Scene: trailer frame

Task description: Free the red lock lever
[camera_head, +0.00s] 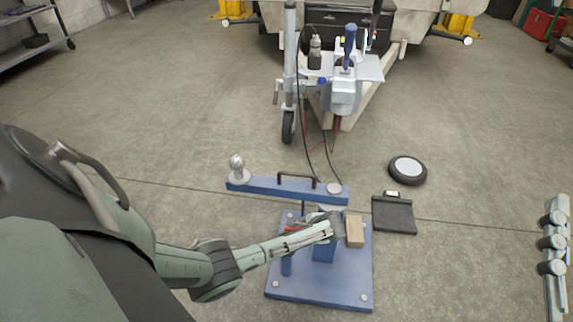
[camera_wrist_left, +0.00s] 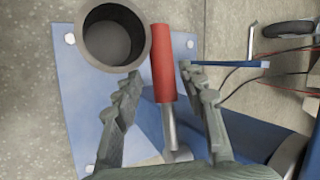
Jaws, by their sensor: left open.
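The red lock lever (camera_wrist_left: 162,80) has a red grip on a bare metal shaft, seen clearly in the left wrist view. In the head view only a small bit of red (camera_head: 292,228) shows beside my arm. My left gripper (camera_wrist_left: 159,73) is open, with one finger on each side of the red grip. Gaps show between the grip and both fingers in the wrist view. In the head view my left gripper is over the blue stand (camera_head: 284,288), and it partly hides the lever's mount.
A hollow dark tube (camera_wrist_left: 115,36) stands close beside the lever. A blue bar (camera_head: 265,187) with a ball and black handle lies behind. A wooden block (camera_head: 355,231) sits on the stand's right. A black mat (camera_head: 394,215) and wheel (camera_head: 407,170) lie further right.

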